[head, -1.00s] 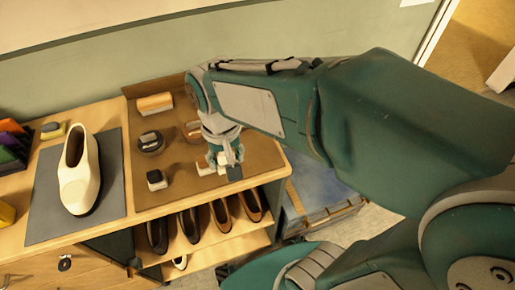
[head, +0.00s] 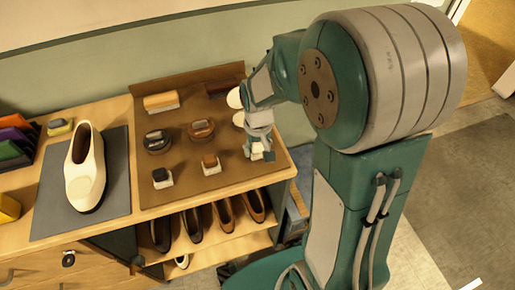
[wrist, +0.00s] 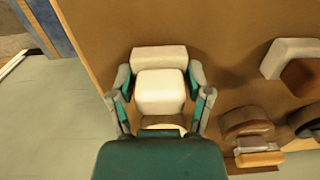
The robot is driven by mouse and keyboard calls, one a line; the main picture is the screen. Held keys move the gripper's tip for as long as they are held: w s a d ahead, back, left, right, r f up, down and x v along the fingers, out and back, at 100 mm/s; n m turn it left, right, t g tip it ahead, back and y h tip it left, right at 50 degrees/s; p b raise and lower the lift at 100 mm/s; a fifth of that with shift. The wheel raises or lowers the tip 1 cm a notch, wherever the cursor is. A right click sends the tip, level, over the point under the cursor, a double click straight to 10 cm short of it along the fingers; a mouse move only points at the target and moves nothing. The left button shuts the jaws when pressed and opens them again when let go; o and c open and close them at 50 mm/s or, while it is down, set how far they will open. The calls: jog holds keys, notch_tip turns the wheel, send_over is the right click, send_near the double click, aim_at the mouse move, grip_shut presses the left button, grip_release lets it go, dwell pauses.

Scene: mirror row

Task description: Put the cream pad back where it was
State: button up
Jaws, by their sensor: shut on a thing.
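My gripper (wrist: 160,82) is shut on the cream pad (wrist: 160,93), with one finger on each side of it in the wrist view. The pad is a pale block with a wider pale part at its far end. In the head view my gripper (head: 262,152) is over the right edge of the brown mat (head: 185,195), and the pad is hard to make out there. I cannot tell whether the pad touches the mat. A brown-topped pad (head: 211,163) and a black-topped pad (head: 162,177) stand to its left on the mat.
Two round tins (head: 157,143) (head: 201,131), an orange-backed brush (head: 161,102) and a dark brush (head: 222,87) are on the mat. Pale round pieces (head: 235,98) lie close to my arm. A cream shoe (head: 85,175) stands on a grey mat at left. Shoes fill the shelf below.

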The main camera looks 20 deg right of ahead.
jog(key=shift+f, duration=0.25)
jog(key=o, duration=1.1)
jog(key=shift+f, duration=0.1)
